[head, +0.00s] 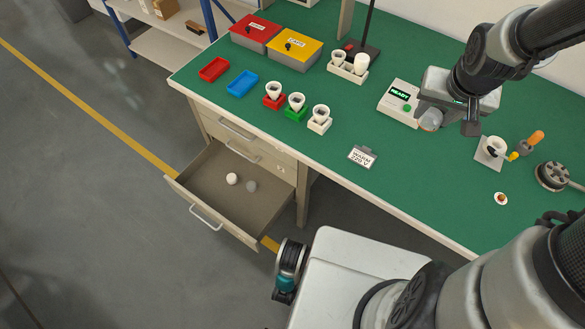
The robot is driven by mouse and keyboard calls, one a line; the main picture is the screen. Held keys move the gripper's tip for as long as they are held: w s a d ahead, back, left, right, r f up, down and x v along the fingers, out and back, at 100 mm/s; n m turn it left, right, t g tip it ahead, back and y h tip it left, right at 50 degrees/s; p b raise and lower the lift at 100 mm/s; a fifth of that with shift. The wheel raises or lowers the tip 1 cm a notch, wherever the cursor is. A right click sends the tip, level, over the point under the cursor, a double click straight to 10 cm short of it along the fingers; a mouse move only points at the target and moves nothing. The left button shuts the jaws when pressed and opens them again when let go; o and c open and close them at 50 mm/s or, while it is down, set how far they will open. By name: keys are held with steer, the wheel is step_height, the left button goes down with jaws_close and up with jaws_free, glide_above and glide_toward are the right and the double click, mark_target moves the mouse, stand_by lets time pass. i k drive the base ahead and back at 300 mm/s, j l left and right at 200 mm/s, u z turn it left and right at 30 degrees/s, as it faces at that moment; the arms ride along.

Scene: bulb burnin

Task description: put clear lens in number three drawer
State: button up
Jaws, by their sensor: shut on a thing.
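My gripper (440,113) is over the right part of the green bench, beside the white tester box. It is shut on a translucent grey, rounded piece, which looks like the clear lens (431,120). The fingers hide part of it. The lowest drawer (207,211) of the bench, third from the top, is pulled wide open at the lower left. A white round bulb (232,179) and a grey one (252,186) lie apart on its floor. The two drawers above it (237,128) are shut. My gripper is far to the right of the open drawer and above bench height.
Red, green and white sockets with white cups (297,103) stand near the bench's front edge. A "WARM 220 V" sign (362,157) stands right of them. The tester box (400,103) reads READY. Red and yellow boxes (295,47) stand at the back. Floor left of the drawer is clear.

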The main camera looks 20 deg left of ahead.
mark_target(239, 189)
steer(key=k+j+z, duration=0.15)
steer(key=k+j, duration=0.35)
steer(key=j, duration=0.15)
steer(key=k+j+z, duration=0.1)
steer(key=j, duration=0.35)
steer(key=k+j+z, duration=0.1)
steer(key=j, duration=0.4)
steer(key=j+z, duration=0.2)
steer(key=j, duration=1.45)
